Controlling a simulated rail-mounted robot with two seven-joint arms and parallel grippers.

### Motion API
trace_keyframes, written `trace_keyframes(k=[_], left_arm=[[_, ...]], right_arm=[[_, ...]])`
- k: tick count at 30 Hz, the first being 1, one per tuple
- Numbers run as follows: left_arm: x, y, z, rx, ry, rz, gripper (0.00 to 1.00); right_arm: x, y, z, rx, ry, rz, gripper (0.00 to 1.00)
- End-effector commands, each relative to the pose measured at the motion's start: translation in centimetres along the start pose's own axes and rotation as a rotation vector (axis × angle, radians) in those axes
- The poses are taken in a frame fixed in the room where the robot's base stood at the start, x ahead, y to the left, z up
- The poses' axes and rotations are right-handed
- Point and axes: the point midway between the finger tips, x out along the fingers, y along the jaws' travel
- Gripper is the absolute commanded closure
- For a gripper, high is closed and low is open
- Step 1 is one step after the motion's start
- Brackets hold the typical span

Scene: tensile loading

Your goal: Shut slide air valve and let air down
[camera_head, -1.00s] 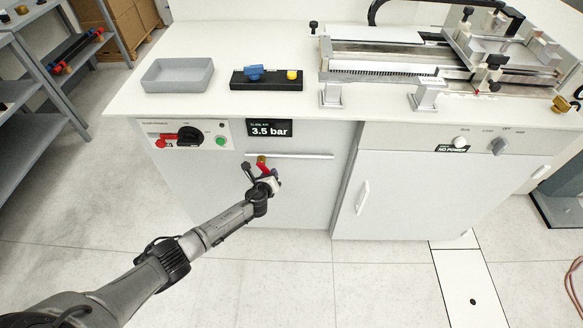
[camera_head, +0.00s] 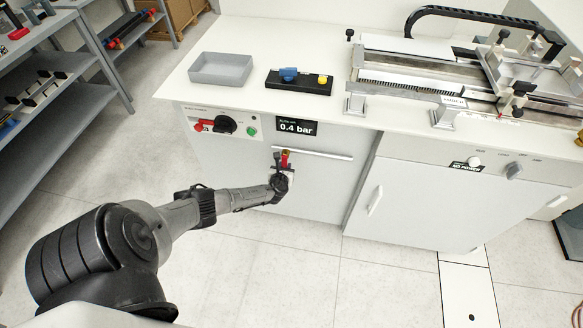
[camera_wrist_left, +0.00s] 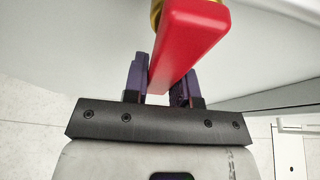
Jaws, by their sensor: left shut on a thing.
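The slide air valve's red lever (camera_head: 285,156) shows on the front of the left cabinet, below the bench top. My left gripper (camera_head: 282,170) is at the lever, low in front of the cabinet. In the left wrist view the red lever (camera_wrist_left: 182,42) lies between the two dark fingers of my left gripper (camera_wrist_left: 160,82), which is shut on it. A bit of brass valve body (camera_wrist_left: 156,14) shows behind the lever. The slide air display (camera_head: 296,127) reads 0.4 bar. My right gripper is not in view.
A panel with a red and black main switch (camera_head: 224,125) and a green button (camera_head: 252,132) is left of the display. A cabinet rail (camera_head: 318,155) runs close beside the gripper. A grey tray (camera_head: 221,69) and a black block (camera_head: 299,83) stand on the bench. The floor in front is clear.

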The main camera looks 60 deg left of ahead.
Motion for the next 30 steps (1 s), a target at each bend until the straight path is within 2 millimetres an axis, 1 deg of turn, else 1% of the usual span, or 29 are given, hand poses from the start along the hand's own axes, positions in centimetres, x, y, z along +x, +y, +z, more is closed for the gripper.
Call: trace_keyframes(k=[10, 11, 18, 26, 30], left_arm=[[0.0, 0.1, 0.1, 0.008, -0.003, 0.002, 1.0], [0.0, 0.1, 0.1, 0.008, -0.003, 0.002, 0.73], [0.0, 0.1, 0.0, 0.006, -0.001, 0.002, 0.5], [-0.1, 0.1, 0.0, 0.005, 0.0, 0.001, 0.49], [-1.2, 0.1, 0.2, 0.005, 0.001, 0.0, 0.49]], right_arm=[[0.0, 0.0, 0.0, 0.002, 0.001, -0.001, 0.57], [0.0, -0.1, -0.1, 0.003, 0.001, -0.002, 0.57], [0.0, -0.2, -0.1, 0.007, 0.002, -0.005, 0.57], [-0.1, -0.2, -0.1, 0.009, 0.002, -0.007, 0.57], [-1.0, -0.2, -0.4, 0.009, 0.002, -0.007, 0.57]])
